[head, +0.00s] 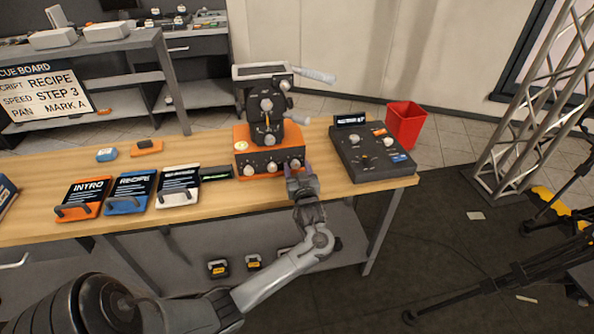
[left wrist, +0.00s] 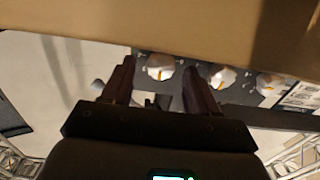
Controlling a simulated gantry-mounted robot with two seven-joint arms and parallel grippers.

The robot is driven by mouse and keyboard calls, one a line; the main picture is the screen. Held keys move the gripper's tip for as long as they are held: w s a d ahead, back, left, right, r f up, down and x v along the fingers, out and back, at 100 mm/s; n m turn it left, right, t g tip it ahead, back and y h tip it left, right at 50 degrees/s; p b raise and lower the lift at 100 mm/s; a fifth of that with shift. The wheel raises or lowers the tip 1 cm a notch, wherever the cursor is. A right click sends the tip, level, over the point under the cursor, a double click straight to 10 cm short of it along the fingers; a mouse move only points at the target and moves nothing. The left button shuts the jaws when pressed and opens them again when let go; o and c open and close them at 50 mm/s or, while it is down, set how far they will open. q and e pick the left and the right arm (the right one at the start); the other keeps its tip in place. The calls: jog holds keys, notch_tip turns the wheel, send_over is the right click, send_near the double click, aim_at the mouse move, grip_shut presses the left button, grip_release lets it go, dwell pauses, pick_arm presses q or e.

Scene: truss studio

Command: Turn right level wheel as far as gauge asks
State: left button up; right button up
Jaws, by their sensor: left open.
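The levelling base (head: 243,162) is orange with a dark front panel and stands on the wooden table under a dark camera-like head. Its front carries a row of pale wheels: left (head: 249,170), middle (head: 272,167) and right (head: 296,163). A small round pale gauge (head: 241,145) sits on the base's upper left; its reading is too small to tell. My left gripper (head: 296,170) is open, right in front of the right wheel. In the left wrist view the right wheel (left wrist: 160,67), with an orange mark, shows between the fingertips; contact cannot be told. My right gripper is not in view.
A dark control console (head: 372,160) with a small display (head: 350,120) stands to the right, a red bin (head: 405,124) behind it. A small dark box with a green display (head: 215,173) and several clapper-like slates (head: 128,192) lie to the left. The table's front edge runs below.

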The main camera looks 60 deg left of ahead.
pick_arm(q)
jog(key=shift+a, duration=0.2)
jog(key=c, duration=1)
jog(key=shift+c, duration=0.2)
jog(key=shift+n, duration=0.4)
jog(key=n, duration=0.3)
jog(key=shift+b, duration=0.4)
jog(key=shift+s+n+b, duration=0.15)
jog(key=shift+n+b, duration=0.45)
jog(key=shift+n, duration=1.9)
